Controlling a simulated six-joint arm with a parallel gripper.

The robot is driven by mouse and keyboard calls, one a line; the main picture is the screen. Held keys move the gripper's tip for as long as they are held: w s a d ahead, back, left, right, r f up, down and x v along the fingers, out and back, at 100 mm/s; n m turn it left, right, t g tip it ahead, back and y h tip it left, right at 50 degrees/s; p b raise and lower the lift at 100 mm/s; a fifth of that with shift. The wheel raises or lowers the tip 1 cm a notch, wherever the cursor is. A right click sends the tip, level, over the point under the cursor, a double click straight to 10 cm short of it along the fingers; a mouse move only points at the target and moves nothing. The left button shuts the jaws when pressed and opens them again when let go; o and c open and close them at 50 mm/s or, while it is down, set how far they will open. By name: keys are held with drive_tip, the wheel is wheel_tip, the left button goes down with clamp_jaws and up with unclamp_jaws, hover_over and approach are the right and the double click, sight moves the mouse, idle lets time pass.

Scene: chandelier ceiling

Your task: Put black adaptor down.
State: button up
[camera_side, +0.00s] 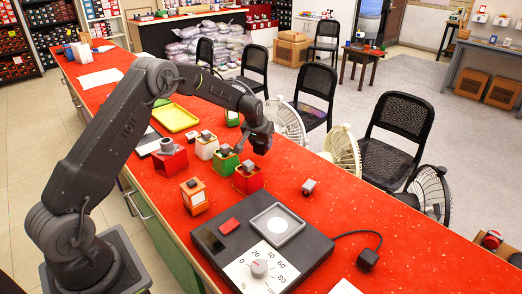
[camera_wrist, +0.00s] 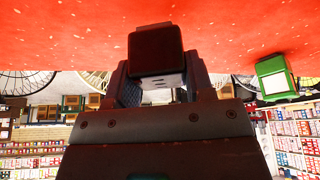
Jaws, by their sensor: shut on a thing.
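My gripper (camera_side: 262,140) hangs over the red worktop, near its far edge and behind the small coloured boxes. In the wrist view, my gripper (camera_wrist: 157,85) is shut on a dark block with slots in its face, which looks like the black adaptor (camera_wrist: 157,48). In the side view the held block is hard to tell from the dark fingers. Whether it touches the worktop is unclear. Another black plug-like block (camera_side: 367,260) lies at the front right, on a cable from the black scale-like device (camera_side: 238,252).
A second red box (camera_side: 170,163), an orange box (camera_side: 195,198) and a yellow tray (camera_side: 175,117) are left. A small grey block (camera_side: 309,186) lies right, with bare worktop around.

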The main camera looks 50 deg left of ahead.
sight(261, 150)
drive_tip(key=shift+f, duration=1.65)
drive_tip(key=shift+f, duration=0.15)
drive_tip(key=o, duration=0.9)
drive_tip(key=shift+o, duration=0.2)
